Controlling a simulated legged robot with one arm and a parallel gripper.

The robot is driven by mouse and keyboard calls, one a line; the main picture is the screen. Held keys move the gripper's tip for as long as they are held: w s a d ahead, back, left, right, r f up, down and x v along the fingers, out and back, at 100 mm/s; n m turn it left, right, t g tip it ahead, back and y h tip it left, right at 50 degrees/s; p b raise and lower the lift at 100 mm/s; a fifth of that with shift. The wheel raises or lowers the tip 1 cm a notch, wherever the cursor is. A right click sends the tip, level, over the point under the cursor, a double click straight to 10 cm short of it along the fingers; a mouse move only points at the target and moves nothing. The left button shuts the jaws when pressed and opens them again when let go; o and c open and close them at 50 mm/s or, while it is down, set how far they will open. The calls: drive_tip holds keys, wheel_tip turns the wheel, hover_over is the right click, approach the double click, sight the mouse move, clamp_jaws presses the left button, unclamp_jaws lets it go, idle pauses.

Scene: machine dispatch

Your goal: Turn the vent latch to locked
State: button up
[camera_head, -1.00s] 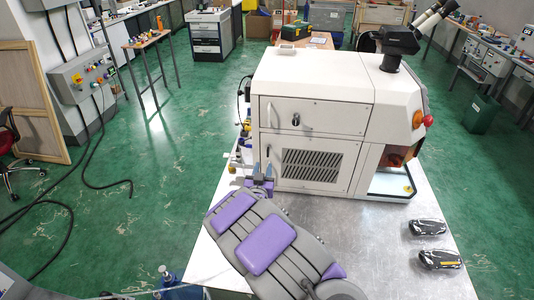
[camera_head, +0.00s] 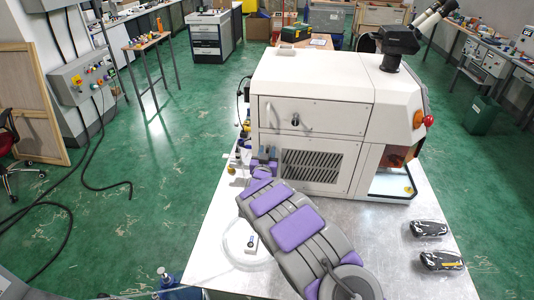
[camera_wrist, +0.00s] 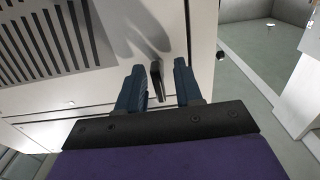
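The white machine (camera_head: 330,85) stands on the metal table. Its lower panel has a slotted vent (camera_head: 312,165), which also shows in the wrist view (camera_wrist: 45,40). The dark vent latch (camera_wrist: 155,76) is a short narrow lever beside the vent in the wrist view. My gripper (camera_wrist: 158,82) is open, with one blue finger on each side of the latch and visible gaps between. In the head view my gripper (camera_head: 265,154) is at the panel's left edge, and the latch is hidden behind it.
The upper door (camera_head: 325,113) has its own dark knob (camera_head: 295,119) and handle. Two black devices (camera_head: 428,229) (camera_head: 441,261) lie on the table at right. A clear round item (camera_head: 235,249) lies near my arm. Bare table (camera_head: 375,240) lies between the machine and the devices.

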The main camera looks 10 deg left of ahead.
clamp_jaws()
